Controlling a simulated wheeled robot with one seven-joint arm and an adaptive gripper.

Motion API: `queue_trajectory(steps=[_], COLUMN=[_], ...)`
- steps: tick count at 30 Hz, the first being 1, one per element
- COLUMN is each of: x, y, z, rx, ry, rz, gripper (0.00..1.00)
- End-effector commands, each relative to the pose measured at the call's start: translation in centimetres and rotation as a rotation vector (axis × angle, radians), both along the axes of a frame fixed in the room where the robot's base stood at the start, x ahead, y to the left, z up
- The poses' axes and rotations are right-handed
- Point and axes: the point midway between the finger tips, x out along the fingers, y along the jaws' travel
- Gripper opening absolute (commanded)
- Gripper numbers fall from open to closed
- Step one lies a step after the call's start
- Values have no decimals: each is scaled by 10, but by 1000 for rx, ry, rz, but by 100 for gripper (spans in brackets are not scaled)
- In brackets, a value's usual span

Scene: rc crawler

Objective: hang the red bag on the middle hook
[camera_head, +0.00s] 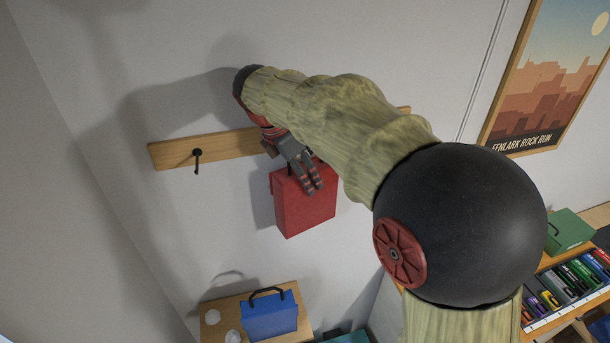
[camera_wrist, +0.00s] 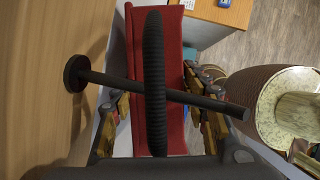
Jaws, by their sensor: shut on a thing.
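The red bag (camera_head: 305,205) hangs upright below the wooden rail (camera_head: 222,147) in the head view. My gripper (camera_head: 314,188) is shut on the bag near its top. In the wrist view my gripper (camera_wrist: 163,103) has fingers on both sides of the red bag (camera_wrist: 172,125). A black hook (camera_wrist: 105,79) juts out from the rail (camera_wrist: 40,80) and crosses under the bag's black handle (camera_wrist: 153,70), above the bag body. The handle arches over the hook; whether they touch I cannot tell. My arm hides the middle of the rail in the head view.
A left hook (camera_head: 197,158) on the rail is bare. A blue bag (camera_head: 270,318) stands on a small wooden table (camera_head: 213,315) below. At right are a green case (camera_head: 570,230), a rack of colored items (camera_head: 570,283) and a poster (camera_head: 550,75).

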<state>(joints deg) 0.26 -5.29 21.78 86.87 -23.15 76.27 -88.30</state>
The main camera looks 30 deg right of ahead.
Motion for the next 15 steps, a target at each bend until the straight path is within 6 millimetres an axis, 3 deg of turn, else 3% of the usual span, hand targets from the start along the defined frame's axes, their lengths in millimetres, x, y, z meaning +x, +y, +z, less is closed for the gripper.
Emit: queue_trajectory(steps=[8,9,15], x=[0,0,0], y=[0,0,0], z=[1,1,1], rx=[0,0,0], ry=[-1,-1,-1], rz=[0,0,0], gripper=[0,46,58])
